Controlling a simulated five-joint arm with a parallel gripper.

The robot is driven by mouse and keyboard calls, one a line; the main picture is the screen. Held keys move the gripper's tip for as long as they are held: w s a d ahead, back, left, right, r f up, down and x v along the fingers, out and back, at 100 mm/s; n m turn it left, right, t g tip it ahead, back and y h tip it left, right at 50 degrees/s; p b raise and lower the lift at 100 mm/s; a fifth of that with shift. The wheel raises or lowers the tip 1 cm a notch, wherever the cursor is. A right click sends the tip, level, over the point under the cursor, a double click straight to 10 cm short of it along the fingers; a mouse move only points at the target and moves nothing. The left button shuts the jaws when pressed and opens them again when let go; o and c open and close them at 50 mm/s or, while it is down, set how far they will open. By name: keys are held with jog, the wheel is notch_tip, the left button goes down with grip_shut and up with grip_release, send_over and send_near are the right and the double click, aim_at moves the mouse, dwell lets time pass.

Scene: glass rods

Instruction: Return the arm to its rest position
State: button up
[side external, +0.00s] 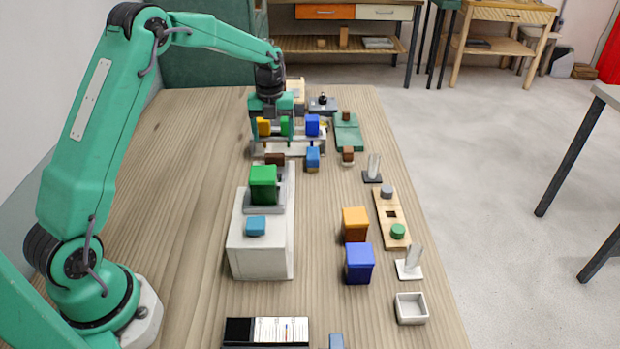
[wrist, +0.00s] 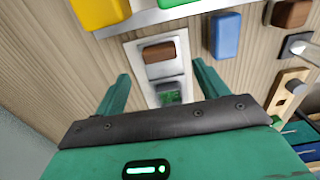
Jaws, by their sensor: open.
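My green arm reaches over the left of the table in the side external view. My gripper (wrist: 161,69) is open, its two fingers apart with nothing held between them. In the side external view the gripper (side external: 278,110) hangs at the far end of the table, close to a rack with a yellow block (side external: 263,127), a green block (side external: 285,126) and a blue block (side external: 312,125). Whether the gripper touches the rack is unclear.
A white machine (side external: 262,258) with a large green block (side external: 263,184) stands mid-table. Orange (side external: 355,224) and blue (side external: 359,263) bins, a wooden holder (side external: 383,211), clear pieces on stands (side external: 374,168) and a white tray (side external: 411,308) line the right. The table's left-centre is clear.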

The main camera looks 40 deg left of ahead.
jog(key=shift+r, duration=0.15)
jog(key=shift+s+d+r+n, duration=0.2)
jog(key=shift+d+r+n, duration=0.1)
jog(key=shift+r, duration=0.2)
jog(key=s+d+r+n+t, duration=0.2)
jog(key=s+d+r+n, duration=0.2)
jog(key=s+r+n, duration=0.3)
jog(key=s+d+r+n+t, duration=0.1)
jog(key=s+d+r+n, duration=0.3)
jog(key=s+r+n, duration=0.3)
jog(key=s+d+n+t, duration=0.1)
jog(key=s+d+n, duration=0.1)
jog(key=s+n, duration=0.4)
jog(key=s+d+n+t, duration=0.1)
jog(key=s+d+n, duration=0.2)
jog(key=s+n, duration=0.3)
jog(key=shift+s+r+t, duration=0.2)
jog(key=shift+s+t, duration=0.1)
jog(key=shift+s, duration=1.7)
jog(key=shift+d, duration=0.1)
